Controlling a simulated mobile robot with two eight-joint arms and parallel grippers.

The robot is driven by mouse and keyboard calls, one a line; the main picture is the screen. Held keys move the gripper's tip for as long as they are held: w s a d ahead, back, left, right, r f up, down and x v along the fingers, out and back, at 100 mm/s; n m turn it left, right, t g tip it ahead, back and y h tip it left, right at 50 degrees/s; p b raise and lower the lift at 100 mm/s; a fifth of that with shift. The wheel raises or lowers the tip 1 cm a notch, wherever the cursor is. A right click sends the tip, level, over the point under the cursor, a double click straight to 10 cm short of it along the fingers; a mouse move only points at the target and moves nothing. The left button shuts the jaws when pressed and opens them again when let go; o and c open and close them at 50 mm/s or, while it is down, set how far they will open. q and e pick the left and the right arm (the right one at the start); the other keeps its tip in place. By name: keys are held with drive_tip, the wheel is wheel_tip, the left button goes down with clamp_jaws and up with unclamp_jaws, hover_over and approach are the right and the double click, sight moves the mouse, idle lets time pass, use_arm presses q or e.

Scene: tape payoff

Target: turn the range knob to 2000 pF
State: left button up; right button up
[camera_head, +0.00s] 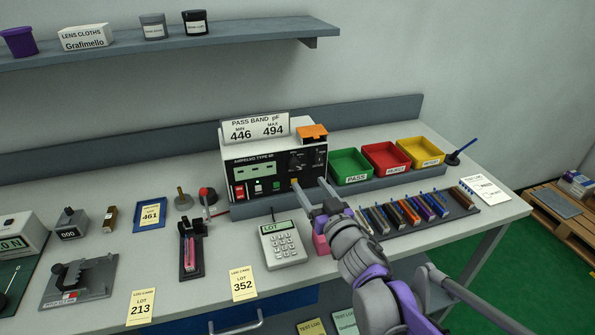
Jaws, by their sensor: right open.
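Nothing is seen between the fingers. My left gripper is not in view.
A keypad (284,243) stands left of my right arm. A rack of coloured strips (415,212) lies to the right. Green (349,165), red (385,157) and yellow (419,151) bins stand right of the meter. A pink block (321,244) is close beside my right gripper.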

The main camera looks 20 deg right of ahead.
sight(296, 166)
drive_tip(key=w, duration=0.5)
drive_tip(key=w+a, duration=0.1)
drive_tip(key=w, duration=0.2)
clamp_jaws()
